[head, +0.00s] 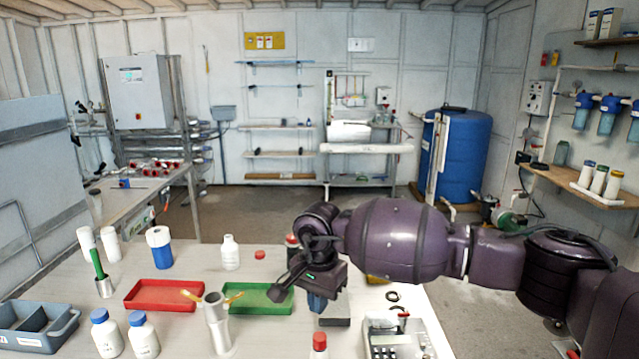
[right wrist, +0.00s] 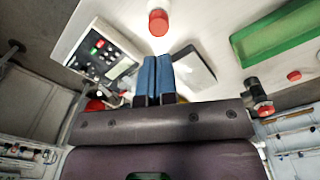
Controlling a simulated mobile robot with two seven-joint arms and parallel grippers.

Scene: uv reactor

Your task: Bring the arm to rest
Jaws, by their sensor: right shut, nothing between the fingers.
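My right arm reaches in from the right over the table in the head view. Its gripper (head: 317,302) has blue fingers pointing down above the table, right of the green tray. In the right wrist view the two blue fingers (right wrist: 153,78) are together with nothing between them. They sit over the white table top, near a small dark-edged flat piece (right wrist: 192,72). My left gripper is not in view.
The table (head: 190,335) holds a red tray (head: 164,294), a green tray (head: 252,298), a metal cup with yellow-tipped strips (head: 217,325), white bottles (head: 143,335), a grey caddy (head: 36,330) and a white instrument (head: 400,335). A red-capped bottle (head: 319,345) stands at the front.

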